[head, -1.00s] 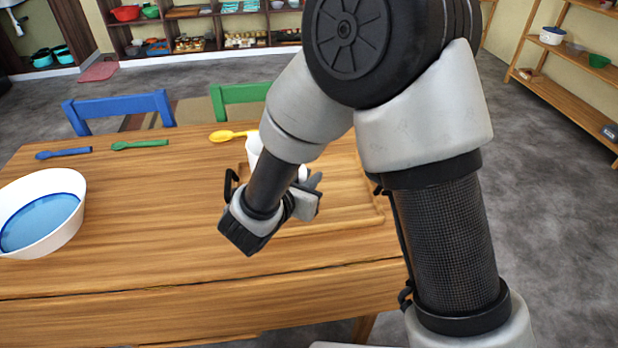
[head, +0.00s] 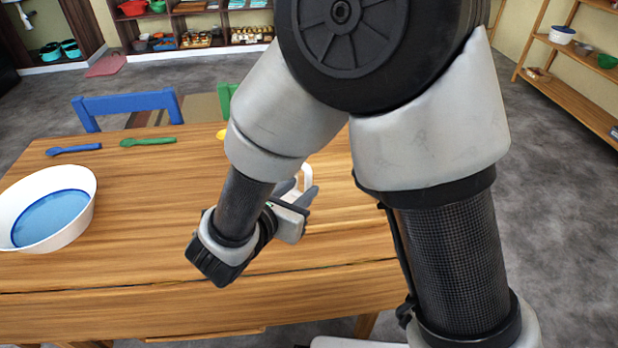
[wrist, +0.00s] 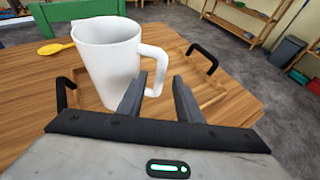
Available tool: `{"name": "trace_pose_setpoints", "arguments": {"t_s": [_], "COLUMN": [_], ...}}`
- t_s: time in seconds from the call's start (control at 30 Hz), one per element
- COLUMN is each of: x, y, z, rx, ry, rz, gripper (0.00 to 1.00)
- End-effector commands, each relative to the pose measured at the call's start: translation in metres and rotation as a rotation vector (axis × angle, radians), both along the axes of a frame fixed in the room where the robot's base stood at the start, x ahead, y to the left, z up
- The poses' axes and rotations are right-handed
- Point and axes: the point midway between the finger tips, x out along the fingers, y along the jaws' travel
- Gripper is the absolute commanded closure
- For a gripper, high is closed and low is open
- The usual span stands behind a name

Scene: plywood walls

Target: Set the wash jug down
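The white wash jug (wrist: 105,62) stands upright on the wooden tray (wrist: 90,98) in the wrist view, its handle (wrist: 160,62) facing right. My gripper (wrist: 162,76) is open, with its two grey fingers apart and the handle showing between and beyond them. I cannot tell whether a finger touches the handle. In the head view my gripper (head: 301,191) is low over the table, and my arm hides most of the jug; part of its handle (head: 306,174) shows.
The wooden table (head: 130,220) carries a white basin of blue water (head: 80,225) at left, blue (head: 74,149) and green spoons (head: 148,142), and a yellow spoon (wrist: 55,47). The tray has black handles (wrist: 203,55). Chairs (head: 125,103) stand behind; shelves line the walls.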

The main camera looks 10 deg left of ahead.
Motion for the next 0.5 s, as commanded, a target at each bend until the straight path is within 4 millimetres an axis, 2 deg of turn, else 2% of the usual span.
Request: {"name": "trace_pose_setpoints", "arguments": {"t_s": [0.1, 0.2, 0.43, 0.5], "x": [-0.017, -0.026, -0.031, -0.029], "y": [0.006, 0.009, 0.009, 0.002], "z": [0.009, 0.012, 0.014, 0.017], "rx": [0.000, -0.001, 0.000, 0.009], "ry": [0.000, 0.000, 0.000, -0.002], "rz": [0.003, 0.001, -0.003, -0.029], "gripper": [0.68, 0.68, 0.68, 0.68]}}
